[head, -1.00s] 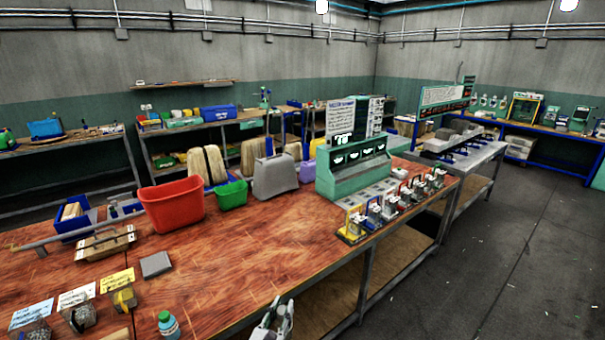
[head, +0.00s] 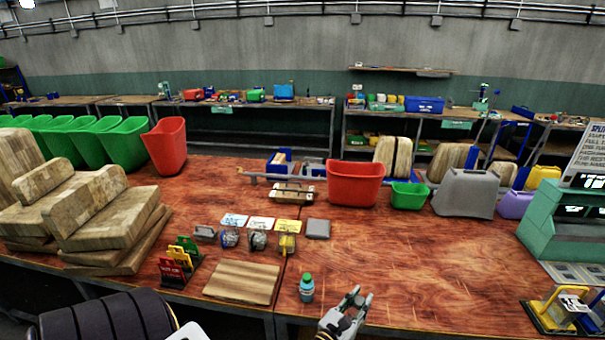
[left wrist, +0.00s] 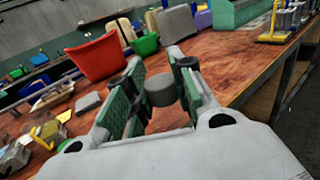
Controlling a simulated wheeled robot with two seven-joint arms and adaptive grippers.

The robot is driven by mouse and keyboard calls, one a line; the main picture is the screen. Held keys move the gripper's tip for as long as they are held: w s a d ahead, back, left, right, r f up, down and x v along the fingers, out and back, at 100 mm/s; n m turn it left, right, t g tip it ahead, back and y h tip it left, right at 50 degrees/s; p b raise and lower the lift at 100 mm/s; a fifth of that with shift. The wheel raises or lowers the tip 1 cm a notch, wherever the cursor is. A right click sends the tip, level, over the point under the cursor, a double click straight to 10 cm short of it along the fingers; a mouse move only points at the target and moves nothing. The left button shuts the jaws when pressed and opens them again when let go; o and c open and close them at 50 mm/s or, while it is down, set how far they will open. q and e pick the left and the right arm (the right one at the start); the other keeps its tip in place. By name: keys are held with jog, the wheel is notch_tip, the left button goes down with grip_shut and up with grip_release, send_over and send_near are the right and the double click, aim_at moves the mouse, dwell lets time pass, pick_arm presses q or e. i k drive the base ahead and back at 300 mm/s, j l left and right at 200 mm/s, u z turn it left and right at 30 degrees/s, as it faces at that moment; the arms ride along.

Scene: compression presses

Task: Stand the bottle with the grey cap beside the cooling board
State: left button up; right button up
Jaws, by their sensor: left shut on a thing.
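My left gripper (head: 360,296) is at the front edge of the table in the head view. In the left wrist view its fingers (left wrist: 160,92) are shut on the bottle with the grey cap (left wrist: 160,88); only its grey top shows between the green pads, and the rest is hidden. A flat striped wooden board (head: 242,282), apparently the cooling board, lies near the front edge, left of the gripper. A blue-grey bottle with a green cap (head: 306,290) stands between board and gripper. My right gripper is not in view.
Card stands (head: 180,262) and stacked wooden blocks (head: 100,220) are left of the board. Samples, label cards and a grey square (head: 317,229) lie behind it. Red (head: 355,184) and green bins stand farther back. The table right of the green-capped bottle is largely clear.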

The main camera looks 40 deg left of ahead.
aim_at(315, 255)
jog(key=i+u, duration=0.2)
jog(key=u, duration=0.25)
jog(key=i+l+u, duration=0.15)
jog(key=u, duration=0.3)
jog(key=i+l+u, duration=0.2)
jog(key=u, duration=0.25)
jog(key=i+l+u, duration=0.5)
jog(key=k, duration=0.1)
